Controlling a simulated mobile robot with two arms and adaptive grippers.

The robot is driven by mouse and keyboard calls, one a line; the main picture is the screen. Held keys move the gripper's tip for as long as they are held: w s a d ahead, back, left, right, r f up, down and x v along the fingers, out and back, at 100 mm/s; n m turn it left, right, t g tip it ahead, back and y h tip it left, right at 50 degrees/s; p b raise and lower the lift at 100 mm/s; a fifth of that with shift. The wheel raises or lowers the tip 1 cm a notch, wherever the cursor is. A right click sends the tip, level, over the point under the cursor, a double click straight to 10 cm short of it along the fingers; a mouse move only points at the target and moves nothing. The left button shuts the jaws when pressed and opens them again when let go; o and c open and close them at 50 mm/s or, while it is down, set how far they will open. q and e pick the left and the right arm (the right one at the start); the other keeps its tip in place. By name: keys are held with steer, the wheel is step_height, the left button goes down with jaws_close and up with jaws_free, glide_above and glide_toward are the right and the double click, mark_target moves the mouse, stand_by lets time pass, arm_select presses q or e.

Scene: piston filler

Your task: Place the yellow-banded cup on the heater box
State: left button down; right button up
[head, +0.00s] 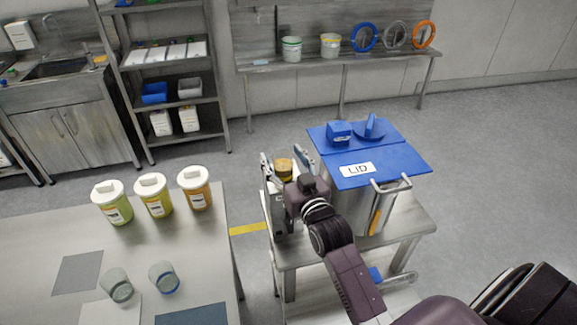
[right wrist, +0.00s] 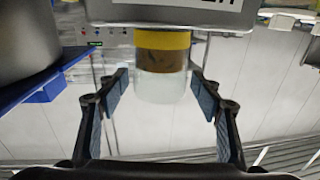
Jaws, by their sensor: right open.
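The yellow-banded cup (head: 284,168) is a clear cup with brown contents; it also shows in the right wrist view (right wrist: 162,62). It appears to rest on the heater box (head: 284,216), a grey box on the steel cart. In the right wrist view, which looks upside down, the cup's banded end meets the box (right wrist: 170,12), with part of a label at the frame edge. My right gripper (head: 283,156) is open, with one finger on each side of the cup and a visible gap on both sides (right wrist: 160,78). My left gripper is not in view.
A steel vessel (head: 345,207) with a blue lid (head: 400,160) stands right beside the box on the cart. The left table (head: 210,245) holds several lidded jars (head: 155,198) and two clear cups (head: 163,279). Floor is free between table and cart.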

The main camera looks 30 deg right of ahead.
steer(key=shift+s+f, duration=0.15)
steer(key=shift+s, duration=0.3)
steer(key=s+a+b, duration=0.1)
steer(key=s+b, duration=0.1)
steer(key=s, duration=0.9)
steer(key=shift+a+b, duration=0.2)
steer(key=shift+b, duration=0.15)
